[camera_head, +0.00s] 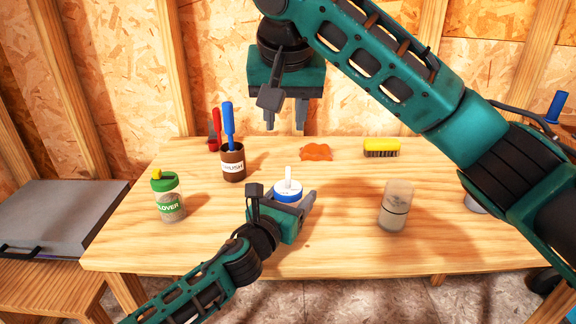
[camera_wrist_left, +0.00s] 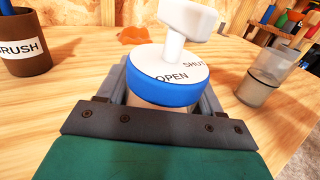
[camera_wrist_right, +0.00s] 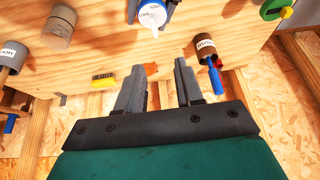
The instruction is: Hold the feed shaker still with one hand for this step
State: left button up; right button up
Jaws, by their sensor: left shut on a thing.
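The feed shaker (camera_head: 288,196) stands upright on the table, with a blue-rimmed white lid and a white handle on top. In the left wrist view its lid (camera_wrist_left: 160,92) reads OPEN and SHUT. My left gripper (camera_head: 293,203) is shut around the shaker's body from the near side; the body is mostly hidden by the jaws. In the right wrist view the shaker (camera_wrist_right: 152,12) shows at the top edge. My right gripper (camera_head: 285,128) is open and empty, pointing down above the back of the table, behind the shaker.
A green-lidded clover jar (camera_head: 170,203) and a brown brush cup (camera_head: 233,164) with red and blue handles stand left. An orange piece (camera_head: 316,152) and a yellow brush (camera_head: 381,147) lie at the back. A translucent cup (camera_head: 396,207) stands right. The front middle table is clear.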

aim_at(288, 172)
jog(key=shift+g, duration=0.3)
jog(key=x, duration=0.8)
jog(key=s+x, duration=0.1)
jog(key=x, duration=0.3)
jog(key=shift+s+d+f, duration=0.1)
jog(key=shift+d+f, duration=0.15)
jog(key=shift+d, duration=0.1)
grip_shut()
